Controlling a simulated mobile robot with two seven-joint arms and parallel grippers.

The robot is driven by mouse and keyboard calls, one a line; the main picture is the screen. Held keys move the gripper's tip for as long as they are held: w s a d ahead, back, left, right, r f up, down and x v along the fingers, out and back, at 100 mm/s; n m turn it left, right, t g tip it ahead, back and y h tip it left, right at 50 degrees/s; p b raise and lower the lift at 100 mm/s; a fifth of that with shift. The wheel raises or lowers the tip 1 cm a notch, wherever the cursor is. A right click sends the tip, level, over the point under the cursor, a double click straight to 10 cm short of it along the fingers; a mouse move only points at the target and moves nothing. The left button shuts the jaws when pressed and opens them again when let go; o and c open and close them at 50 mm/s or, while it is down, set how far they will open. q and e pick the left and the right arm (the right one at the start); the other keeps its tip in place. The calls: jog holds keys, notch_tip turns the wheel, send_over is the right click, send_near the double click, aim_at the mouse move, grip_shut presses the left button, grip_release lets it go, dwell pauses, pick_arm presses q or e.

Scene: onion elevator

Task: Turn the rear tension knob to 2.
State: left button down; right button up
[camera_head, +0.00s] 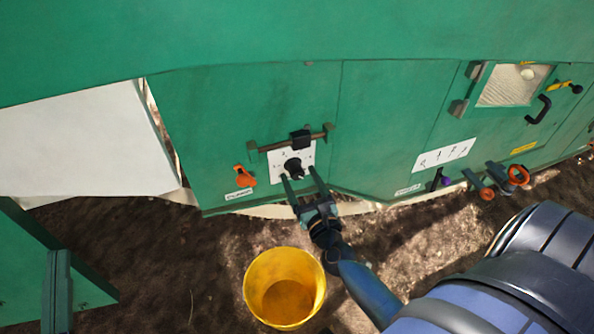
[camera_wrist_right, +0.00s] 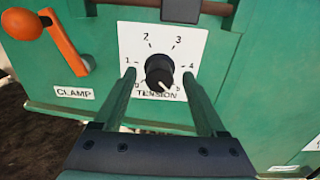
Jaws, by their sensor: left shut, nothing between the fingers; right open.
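The black tension knob (camera_head: 292,166) sits on a white dial plate (camera_head: 307,152) on the green machine side. In the right wrist view the knob (camera_wrist_right: 159,68) shows a white mark pointing down and slightly right, nearest the 5; the plate reads 0 to 5 and TENSION. My right gripper (camera_head: 301,175) is open, its fingers pointing at the plate. In the wrist view the fingers (camera_wrist_right: 158,74) stand left and right of the knob, with gaps on both sides. My left gripper (camera_head: 57,254) is shut and empty at the lower left, far from the knob.
An orange clamp lever (camera_head: 245,176) is left of the dial; a brown bar (camera_head: 270,145) with a black block runs above it. A yellow bucket (camera_head: 285,287) stands on the soil below. Orange-topped knobs (camera_head: 517,175) and a black handle (camera_head: 538,109) are farther right.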

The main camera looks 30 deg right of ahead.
jog(key=shift+x, duration=1.25)
jog(key=shift+c, duration=0.2)
grip_shut()
